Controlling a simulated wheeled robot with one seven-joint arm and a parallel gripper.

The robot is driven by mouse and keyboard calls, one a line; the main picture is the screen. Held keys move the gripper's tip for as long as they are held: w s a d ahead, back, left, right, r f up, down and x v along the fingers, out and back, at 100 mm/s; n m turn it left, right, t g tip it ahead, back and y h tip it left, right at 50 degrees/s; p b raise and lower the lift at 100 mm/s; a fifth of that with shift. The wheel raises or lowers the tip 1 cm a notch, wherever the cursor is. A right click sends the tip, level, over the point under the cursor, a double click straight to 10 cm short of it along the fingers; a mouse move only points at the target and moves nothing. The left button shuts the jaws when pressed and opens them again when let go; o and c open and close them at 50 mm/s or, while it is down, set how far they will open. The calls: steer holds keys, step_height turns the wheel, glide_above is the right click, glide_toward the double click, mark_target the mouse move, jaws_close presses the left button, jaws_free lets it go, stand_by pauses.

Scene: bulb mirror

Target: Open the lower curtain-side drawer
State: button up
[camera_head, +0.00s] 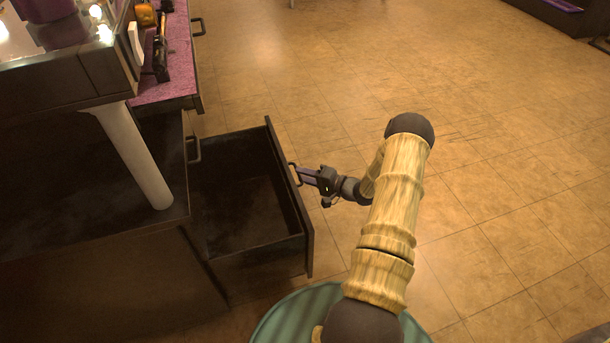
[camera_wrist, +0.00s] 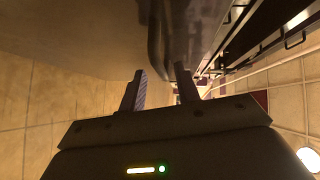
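The lower drawer (camera_head: 310,230) is dark and pulled well out from the cabinet in the head view. Its inside looks empty. Its dark handle (camera_head: 293,173) is on the front panel, and it also shows in the wrist view (camera_wrist: 154,55). My gripper (camera_head: 301,172) is at this handle, outside the drawer front. In the wrist view the two fingers of my gripper (camera_wrist: 163,84) stand apart, with the handle at or just beyond their tips. I cannot tell whether a finger touches it. No curtain is in view.
The tiled floor (camera_head: 480,130) to the right is clear.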

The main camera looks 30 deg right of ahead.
steer(key=shift+r, duration=0.1)
steer(key=p+v, duration=0.6)
steer(key=v, duration=1.1)
steer(key=shift+s, duration=0.2)
